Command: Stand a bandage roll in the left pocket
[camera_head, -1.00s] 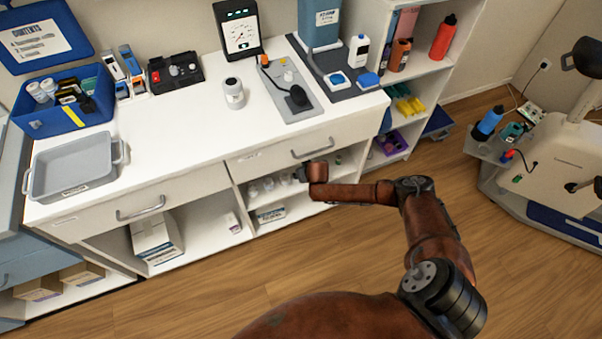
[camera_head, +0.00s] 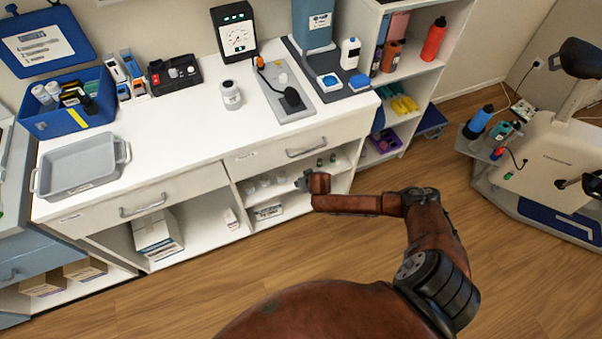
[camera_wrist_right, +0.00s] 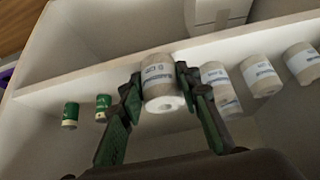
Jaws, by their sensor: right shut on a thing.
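My right gripper (camera_wrist_right: 158,76) is shut on a white bandage roll (camera_wrist_right: 163,96) with a printed label, one finger on each side of it. In the head view the right gripper (camera_head: 302,183) is at the open lower shelf of the white cabinet. More white bandage rolls (camera_wrist_right: 262,76) stand in a row to the right of the held one; the nearest is close to the right finger. In the head view the rolls (camera_head: 263,182) are small and pale. The open blue case (camera_head: 68,103) on the counter's left holds several items; its pockets are hard to make out. My left gripper is not in view.
The cabinet's drawer fronts (camera_head: 297,147) overhang the shelf. A grey tray (camera_head: 80,165) sits on the counter before the blue case.

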